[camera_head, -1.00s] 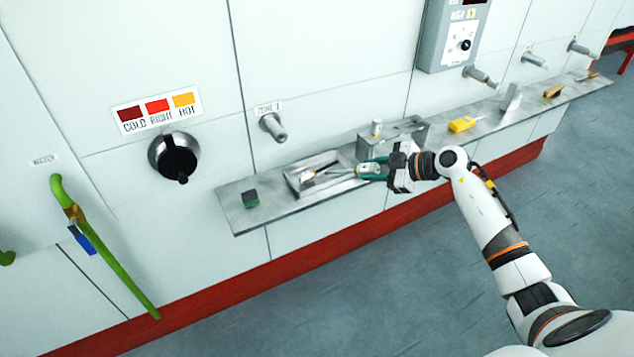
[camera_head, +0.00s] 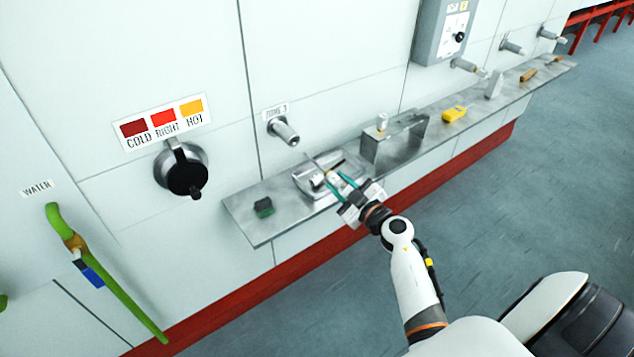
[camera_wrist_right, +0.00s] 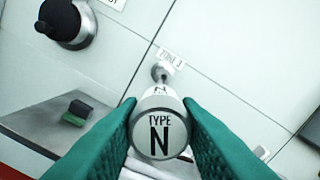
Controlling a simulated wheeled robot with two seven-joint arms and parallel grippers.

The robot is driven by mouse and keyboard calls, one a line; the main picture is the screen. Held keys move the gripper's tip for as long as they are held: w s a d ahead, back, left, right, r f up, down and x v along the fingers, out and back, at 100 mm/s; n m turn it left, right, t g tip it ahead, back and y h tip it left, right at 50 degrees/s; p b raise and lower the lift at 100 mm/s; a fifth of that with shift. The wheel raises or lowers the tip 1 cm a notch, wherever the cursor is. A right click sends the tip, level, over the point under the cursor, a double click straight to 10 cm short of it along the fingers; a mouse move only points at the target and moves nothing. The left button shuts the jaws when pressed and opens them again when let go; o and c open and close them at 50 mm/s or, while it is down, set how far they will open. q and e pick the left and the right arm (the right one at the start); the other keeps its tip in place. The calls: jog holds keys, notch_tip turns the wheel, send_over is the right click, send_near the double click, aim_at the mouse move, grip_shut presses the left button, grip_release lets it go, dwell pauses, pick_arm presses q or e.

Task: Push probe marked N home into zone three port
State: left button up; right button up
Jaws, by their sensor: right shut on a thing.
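My right gripper (camera_head: 338,183) has green fingers and is shut on the probe (camera_wrist_right: 160,135), whose round grey end reads TYPE N. In the wrist view the fingers press on both sides of that end, and the probe hides its own far part. The zone 3 port (camera_head: 284,131) is a grey stub on the white wall; it also shows in the wrist view (camera_wrist_right: 161,72), beyond the probe and roughly in line with it. In the head view the probe's thin rod (camera_head: 315,162) points up and left, below and apart from the port. My left gripper is not in view.
A metal shelf (camera_head: 240,210) runs below the port. It bears a shallow tray (camera_head: 302,181), a green-and-black block (camera_head: 264,207), a metal rack (camera_head: 405,142) and a yellow tool (camera_head: 454,114). A black dial (camera_head: 186,174) and a green hose (camera_head: 118,290) are left.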

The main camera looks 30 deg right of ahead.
aim_at(332, 174)
jog(key=shift+s+d, duration=0.1)
jog(key=shift+d, duration=0.05)
jog(key=shift+s+d, duration=0.4)
jog(key=shift+s+a, duration=0.1)
jog(key=shift+a, duration=0.1)
jog(key=shift+w+r, duration=0.1)
jog(key=shift+w, duration=0.75)
jog(key=shift+w+a, duration=0.15)
jog(key=shift+w, duration=1.55)
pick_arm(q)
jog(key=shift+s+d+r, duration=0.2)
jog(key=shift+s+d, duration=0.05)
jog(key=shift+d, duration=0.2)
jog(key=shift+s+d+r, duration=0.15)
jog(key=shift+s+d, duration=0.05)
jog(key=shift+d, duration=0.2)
pick_arm(e)
jog(key=shift+w, duration=0.25)
pick_arm(q)
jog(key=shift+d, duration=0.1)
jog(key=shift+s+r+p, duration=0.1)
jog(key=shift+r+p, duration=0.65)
jog(key=shift+p, duration=0.25)
